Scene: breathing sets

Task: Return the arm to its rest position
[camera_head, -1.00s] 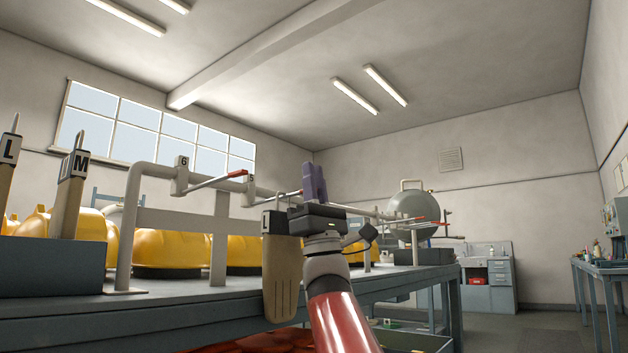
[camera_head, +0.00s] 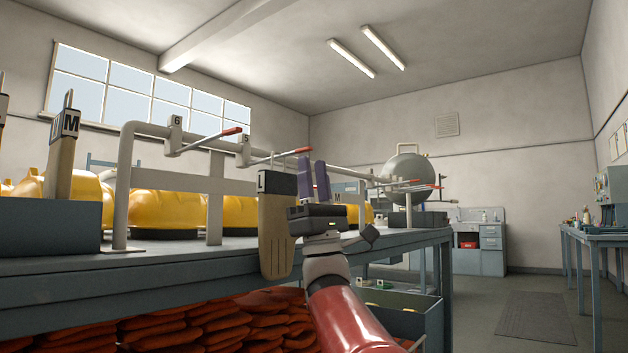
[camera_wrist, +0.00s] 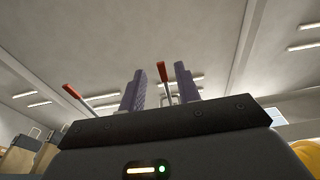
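My gripper (camera_head: 313,163) points up in front of the workbench, at the end of my red and grey arm. Its two purple fingers stand apart with nothing held between them. They also show apart in the wrist view (camera_wrist: 159,75), where a red-tipped lever (camera_wrist: 164,84) appears between them in the background. A beige holder marked L (camera_head: 275,232) shows just left of the gripper in the head view, overlapping the bench edge. I cannot tell what supports it.
The bench (camera_head: 190,262) carries a white pipe rail (camera_head: 170,180) with red-handled levers, yellow helmet-like shells (camera_head: 165,215) and a blue-grey bin (camera_head: 50,228). Red-orange items (camera_head: 210,325) fill the space below. Open floor (camera_head: 500,285) lies right, before another table (camera_head: 590,232).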

